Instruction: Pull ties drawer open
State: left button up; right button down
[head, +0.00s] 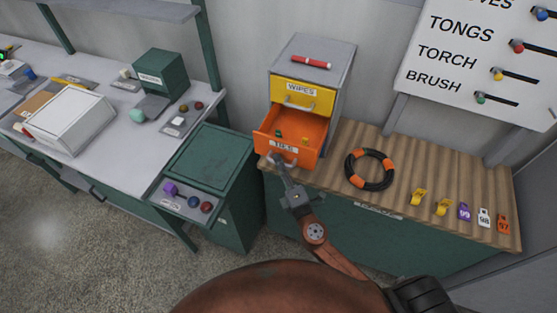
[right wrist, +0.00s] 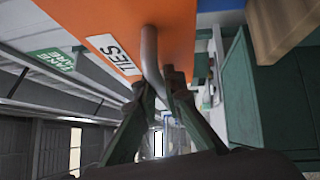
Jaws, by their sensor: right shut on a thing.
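The orange ties drawer (head: 274,142) stands pulled out of the small grey cabinet (head: 345,72), its inside showing from above with a few small green and yellow items in it. Its label reads TIES, and the label also shows in the right wrist view (right wrist: 114,54). My right gripper (head: 279,163) is at the drawer's front, shut on the metal drawer handle (right wrist: 150,60). In the right wrist view its two green fingers (right wrist: 155,88) are on either side of the handle bar. The yellow wipes drawer (head: 303,94) above is shut. My left gripper is not in view.
A black and orange hose ring (head: 370,169) lies on the wooden bench top (head: 405,160) right of the cabinet, with several numbered tags along the right. A green bin (head: 212,160) stands to the left. A red marker (head: 312,62) lies on the cabinet.

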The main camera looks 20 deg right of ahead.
jog(key=shift+a, duration=0.1)
jog(key=c, duration=2.3)
grip_release()
jog(key=s+d+f, duration=0.1)
jog(key=s, duration=1.1)
jog(key=shift+f, duration=0.25)
jog(key=shift+w+d+f, duration=0.1)
